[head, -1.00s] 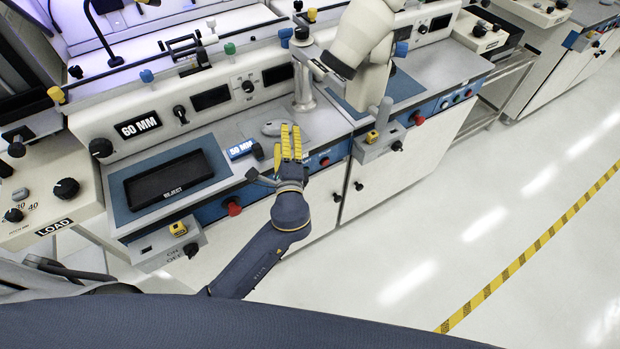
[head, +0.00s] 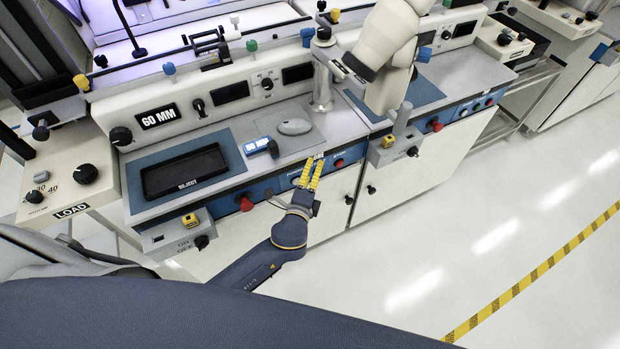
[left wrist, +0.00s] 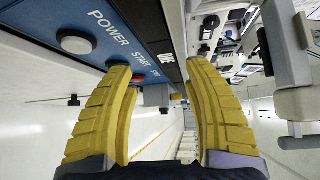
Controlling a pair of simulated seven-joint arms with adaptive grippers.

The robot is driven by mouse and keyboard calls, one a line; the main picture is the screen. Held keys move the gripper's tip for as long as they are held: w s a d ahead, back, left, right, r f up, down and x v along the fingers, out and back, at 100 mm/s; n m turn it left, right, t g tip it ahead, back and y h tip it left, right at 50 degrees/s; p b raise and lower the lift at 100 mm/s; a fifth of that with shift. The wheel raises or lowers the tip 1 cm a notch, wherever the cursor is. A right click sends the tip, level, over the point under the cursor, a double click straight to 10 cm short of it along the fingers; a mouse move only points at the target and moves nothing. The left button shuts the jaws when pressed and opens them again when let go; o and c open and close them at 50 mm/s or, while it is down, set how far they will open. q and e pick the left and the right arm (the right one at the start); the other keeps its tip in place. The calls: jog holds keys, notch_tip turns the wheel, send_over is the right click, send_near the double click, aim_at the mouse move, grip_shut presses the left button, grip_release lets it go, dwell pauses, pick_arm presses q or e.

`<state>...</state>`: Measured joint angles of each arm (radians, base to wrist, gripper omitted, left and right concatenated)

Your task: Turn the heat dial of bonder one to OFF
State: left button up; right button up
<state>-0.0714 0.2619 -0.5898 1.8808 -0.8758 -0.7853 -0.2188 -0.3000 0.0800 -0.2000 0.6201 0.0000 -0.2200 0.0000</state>
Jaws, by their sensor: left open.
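A black dial (head: 202,242) sits on a small grey box (head: 168,238) at the lower front corner of the near bench, with ON and OFF lettering beside it. Which bonder it belongs to, and whether it is the heat dial, I cannot tell. Its pointer is too small to read. My left gripper (head: 311,172) has yellow fingers, is open and empty, and is in front of the bench's blue front panel, right of that dial and apart from it. In the left wrist view its fingers (left wrist: 155,78) are spread near the POWER and START buttons. My right gripper is not in view.
A black REJECT tray (head: 185,184) lies on the bench left of my gripper. A red button (head: 246,204) protrudes from the front panel. A similar grey box (head: 385,152) with a knob is on the bench to the right. The floor in front is clear.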

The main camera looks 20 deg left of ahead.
pick_arm(q)
jog(key=shift+d+f+g, duration=0.15)
jog(key=shift+f+g, duration=0.25)
jog(key=shift+f, duration=1.15)
